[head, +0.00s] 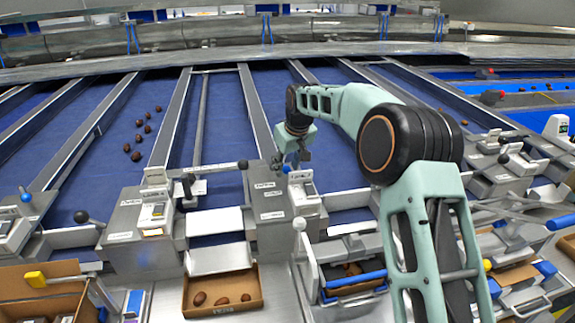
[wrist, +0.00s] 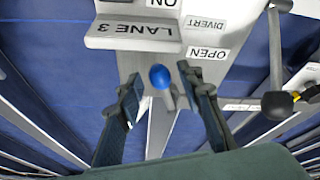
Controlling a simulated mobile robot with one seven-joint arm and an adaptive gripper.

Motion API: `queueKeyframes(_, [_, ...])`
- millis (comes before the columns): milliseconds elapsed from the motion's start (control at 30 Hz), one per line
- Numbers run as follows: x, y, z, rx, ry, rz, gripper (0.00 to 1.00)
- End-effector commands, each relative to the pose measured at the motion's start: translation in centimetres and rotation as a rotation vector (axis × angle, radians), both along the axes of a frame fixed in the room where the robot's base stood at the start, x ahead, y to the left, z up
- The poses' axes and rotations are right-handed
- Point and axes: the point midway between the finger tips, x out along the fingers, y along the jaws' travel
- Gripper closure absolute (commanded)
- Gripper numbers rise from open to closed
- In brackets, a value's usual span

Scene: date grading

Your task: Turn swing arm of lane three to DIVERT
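The lane three box shows in the wrist view with a LANE 3 plate (wrist: 134,36) and labels DIVERT (wrist: 207,22) and OPEN (wrist: 207,53). A blue ball knob (wrist: 160,77) on a short grey stem stands at this box, closer to the OPEN label than to DIVERT. In the head view the blue knob (head: 286,168) is partly hidden under my gripper (head: 295,160). In the wrist view my gripper (wrist: 165,98) is open, with one finger on each side of the knob and visible gaps. I cannot tell its height over the knob.
A rod with a black ball (head: 243,164) reaches close to the lane three box from the left; the black ball (wrist: 277,104) also shows in the wrist view. Dates lie on the blue belt (head: 100,185) at left. An open carton (head: 222,308) holds several dates.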

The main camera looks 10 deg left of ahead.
Motion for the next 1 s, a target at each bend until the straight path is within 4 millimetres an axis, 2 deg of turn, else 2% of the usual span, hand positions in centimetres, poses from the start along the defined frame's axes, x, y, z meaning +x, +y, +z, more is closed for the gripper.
queueKeyframes(200, [0.00, 0.00, 0.00, 0.000, 0.000, 0.000, 0.68])
queueKeyframes(500, [-0.02, 0.00, 0.01, 0.000, 0.000, 0.000, 1.00])
queueKeyframes(833, [-0.07, 0.07, 0.00, -0.001, 0.000, -0.004, 1.00])
queueKeyframes(1000, [-0.61, 0.75, -0.12, -0.003, 0.000, -0.074, 1.00])
